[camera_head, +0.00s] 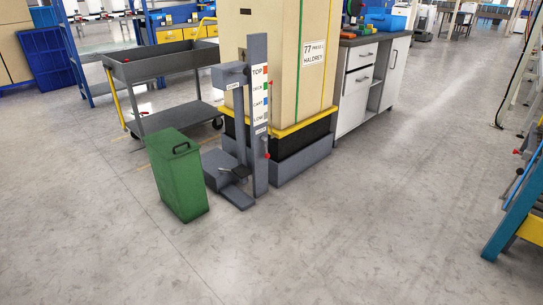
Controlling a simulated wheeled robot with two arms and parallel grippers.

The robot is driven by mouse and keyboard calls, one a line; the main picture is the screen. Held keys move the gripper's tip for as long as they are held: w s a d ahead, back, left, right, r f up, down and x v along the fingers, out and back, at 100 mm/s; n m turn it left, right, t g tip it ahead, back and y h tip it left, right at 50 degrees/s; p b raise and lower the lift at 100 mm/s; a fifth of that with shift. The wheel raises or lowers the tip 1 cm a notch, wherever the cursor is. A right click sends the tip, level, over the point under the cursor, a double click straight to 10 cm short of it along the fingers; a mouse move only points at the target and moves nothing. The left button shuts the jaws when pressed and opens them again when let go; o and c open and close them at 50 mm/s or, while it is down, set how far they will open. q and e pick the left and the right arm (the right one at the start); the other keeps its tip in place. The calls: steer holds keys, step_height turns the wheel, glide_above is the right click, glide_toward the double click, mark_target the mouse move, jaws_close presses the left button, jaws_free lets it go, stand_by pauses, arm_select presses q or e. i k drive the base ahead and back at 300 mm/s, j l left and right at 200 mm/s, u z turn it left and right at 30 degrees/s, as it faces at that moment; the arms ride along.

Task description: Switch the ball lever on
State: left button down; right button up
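A grey upright stand (257,110) with labels such as TOP and CART stands in front of a tall beige cabinet. A small red ball-like knob (267,155) shows at the stand's lower right edge, and another small red spot (269,85) shows higher on that edge. A small black part (234,172) lies low at the stand's foot. I cannot tell for sure which of these is the ball lever, or its position. Neither of my grippers is in view.
A green lidded bin (177,175) stands left of the stand's foot. A grey cart (162,66) is behind it, the beige cabinet (290,50) behind the stand, and a white-fronted workbench (372,84) to the right. A blue-yellow frame (518,212) edges the right. The front floor is clear.

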mark_target(266, 155)
steer(key=i+l+u, duration=0.1)
steer(key=i+l, duration=0.2)
steer(key=i+l+u, duration=0.1)
steer(key=i+l, duration=0.2)
steer(key=i+l+u, duration=0.1)
steer(key=i+l, duration=0.2)
steer(key=i+l+u, duration=0.1)
steer(key=i+l, duration=0.15)
steer(key=l, duration=0.2)
steer(key=i+l+u, duration=0.1)
steer(key=i+l, duration=0.15)
steer(key=l, duration=0.15)
steer(key=i+l+u, duration=0.15)
steer(key=l, duration=0.25)
steer(key=i+l+u, duration=0.1)
steer(key=i+l, duration=0.2)
steer(key=l, duration=0.15)
steer(key=i+l+u, duration=0.1)
steer(key=l, duration=0.35)
steer(key=i, duration=0.1)
